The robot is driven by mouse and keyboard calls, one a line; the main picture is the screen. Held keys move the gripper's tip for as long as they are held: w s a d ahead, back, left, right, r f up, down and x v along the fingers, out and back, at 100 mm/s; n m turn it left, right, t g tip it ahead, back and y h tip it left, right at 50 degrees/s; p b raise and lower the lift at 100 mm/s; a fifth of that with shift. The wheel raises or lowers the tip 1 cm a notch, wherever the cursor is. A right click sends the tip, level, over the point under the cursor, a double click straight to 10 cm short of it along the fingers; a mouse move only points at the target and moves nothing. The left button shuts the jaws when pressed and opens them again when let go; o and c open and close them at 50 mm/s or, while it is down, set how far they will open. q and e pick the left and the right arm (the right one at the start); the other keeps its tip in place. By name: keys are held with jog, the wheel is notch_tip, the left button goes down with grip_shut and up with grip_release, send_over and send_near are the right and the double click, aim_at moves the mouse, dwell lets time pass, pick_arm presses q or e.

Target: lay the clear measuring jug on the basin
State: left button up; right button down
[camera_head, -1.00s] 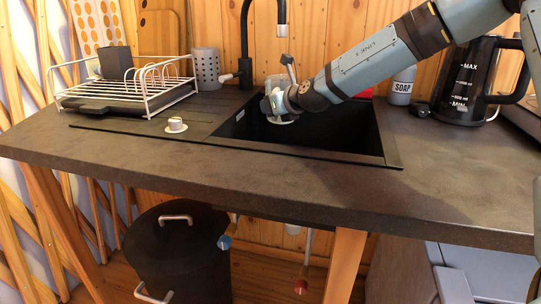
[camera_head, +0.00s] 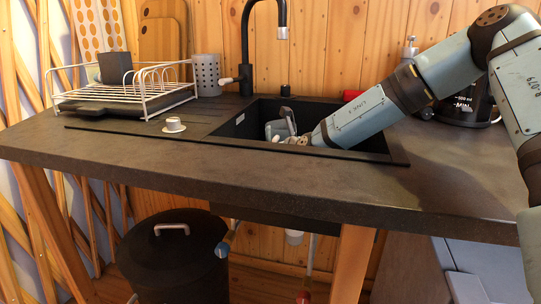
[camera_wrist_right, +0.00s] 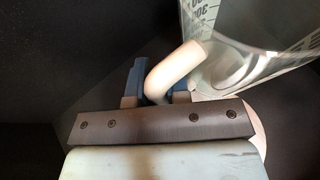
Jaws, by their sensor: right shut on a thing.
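The clear measuring jug (camera_wrist_right: 218,40) shows in the right wrist view, with printed markings on its wall and a pale curved handle (camera_wrist_right: 176,68). My right gripper (camera_wrist_right: 158,80) is shut on that handle. In the head view my right gripper (camera_head: 284,128) reaches down into the dark basin (camera_head: 244,124) sunk in the worktop. The jug is mostly hidden there by the gripper and arm. The dark basin surface (camera_wrist_right: 50,50) fills the wrist view around the jug. I cannot tell whether the jug touches the basin floor. My left gripper is not in view.
A black tap (camera_head: 246,50) stands behind the basin. A small white cup on a saucer (camera_head: 174,125) sits left of it, near a wire dish rack (camera_head: 130,88). A dark kettle (camera_head: 468,108) stands at the right behind my arm. The front worktop is clear.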

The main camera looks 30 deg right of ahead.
jog(key=shift+f, duration=0.15)
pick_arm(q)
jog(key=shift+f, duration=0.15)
pick_arm(e)
jog(key=c, duration=1.1)
grip_release()
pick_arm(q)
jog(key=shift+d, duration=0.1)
pick_arm(e)
jog(key=shift+s+r, duration=0.1)
jog(key=shift+r, duration=0.15)
jog(key=p+v, duration=0.3)
jog(key=v, duration=0.4)
jog(key=shift+s, duration=0.15)
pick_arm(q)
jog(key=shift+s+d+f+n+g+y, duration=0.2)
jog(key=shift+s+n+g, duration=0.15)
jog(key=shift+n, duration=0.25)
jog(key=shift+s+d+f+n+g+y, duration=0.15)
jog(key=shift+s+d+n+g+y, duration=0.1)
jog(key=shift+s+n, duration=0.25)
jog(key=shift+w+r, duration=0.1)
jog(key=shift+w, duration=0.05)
